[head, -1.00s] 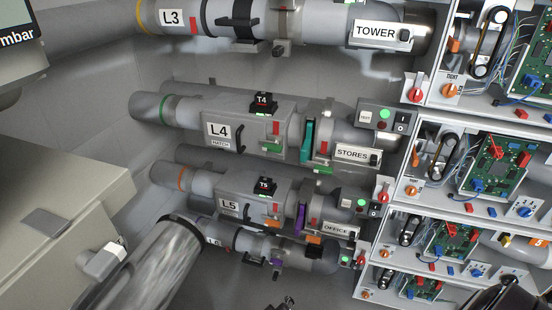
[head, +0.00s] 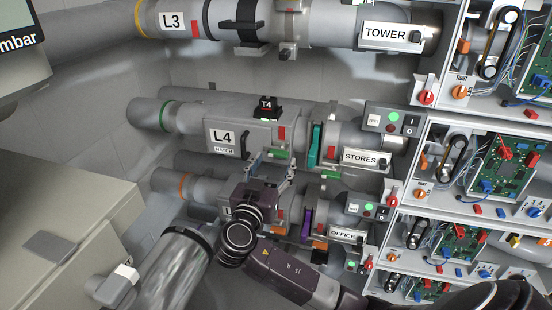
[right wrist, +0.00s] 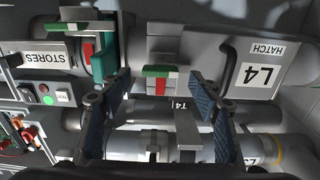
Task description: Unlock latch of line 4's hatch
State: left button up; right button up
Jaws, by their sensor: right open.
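Line 4's grey hatch housing (head: 232,138) carries the L4 and HATCH labels and a dark handle (head: 245,143). Its latch (head: 278,154) is a green lever with a red strip above it. In the right wrist view, which is upside down, the green latch (right wrist: 158,71) and its red strip lie between my fingertips in the picture. My right gripper (head: 270,166) is open and empty, just below the latch in the head view; it also shows in the right wrist view (right wrist: 160,77). Contact with the latch cannot be told. My left gripper is not in view.
Line 5's pipe (head: 190,184) runs below, partly hidden by my right arm. A teal gate (head: 315,146) and the STORES pipe sign (head: 365,159) are right of the latch. Electronics shelves (head: 480,125) stand at the right. Line 3's pipe (head: 345,22) runs above.

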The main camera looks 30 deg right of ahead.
aim_at(276, 152)
jog(key=shift+x, duration=1.2)
jog(key=c, duration=1.2)
jog(key=shift+o, duration=0.2)
